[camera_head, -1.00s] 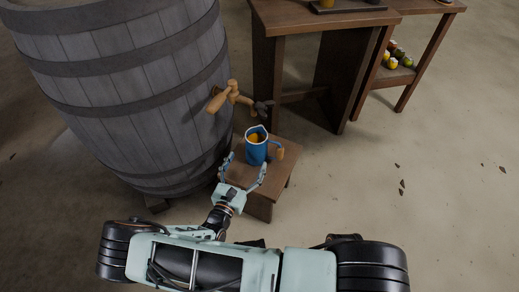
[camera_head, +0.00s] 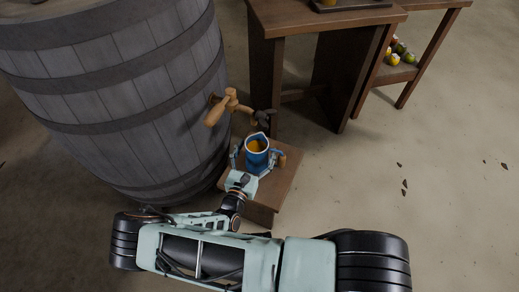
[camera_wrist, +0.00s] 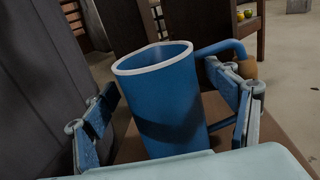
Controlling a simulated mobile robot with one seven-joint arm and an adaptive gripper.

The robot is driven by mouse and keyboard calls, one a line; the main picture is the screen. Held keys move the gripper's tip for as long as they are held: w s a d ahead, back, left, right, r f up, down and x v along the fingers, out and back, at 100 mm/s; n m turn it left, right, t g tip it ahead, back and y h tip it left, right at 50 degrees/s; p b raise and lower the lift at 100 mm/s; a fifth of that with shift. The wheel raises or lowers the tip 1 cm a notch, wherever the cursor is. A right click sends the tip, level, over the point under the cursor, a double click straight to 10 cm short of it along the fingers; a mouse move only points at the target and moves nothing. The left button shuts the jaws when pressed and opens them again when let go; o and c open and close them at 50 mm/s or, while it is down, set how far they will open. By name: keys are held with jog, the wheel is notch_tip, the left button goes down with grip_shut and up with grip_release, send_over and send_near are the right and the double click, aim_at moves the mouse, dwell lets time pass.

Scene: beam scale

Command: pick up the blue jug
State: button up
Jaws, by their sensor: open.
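The blue jug (camera_head: 257,158) stands upright on a small wooden stool (camera_head: 281,183) below the barrel's tap. It has a pale rim, and orange contents show inside in the head view. My gripper (camera_head: 255,160) is open, with one finger on each side of the jug. In the wrist view the jug (camera_wrist: 168,105) stands between the spread fingers of my gripper (camera_wrist: 170,115). Its blue handle with a tan grip (camera_wrist: 247,68) is on the right, behind the right finger. The left finger looks apart from the jug; contact on the right cannot be told.
A large grey wooden barrel (camera_head: 125,100) with a wooden tap (camera_head: 221,107) stands close on the left, and a dark spout reaches above the jug. A brown table (camera_head: 318,22) stands behind. Open floor lies to the right.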

jog(key=shift+w, duration=0.15)
jog(key=c, duration=2)
jog(key=shift+r, duration=0.15)
jog(key=shift+c, duration=0.6)
jog(key=shift+r, duration=0.1)
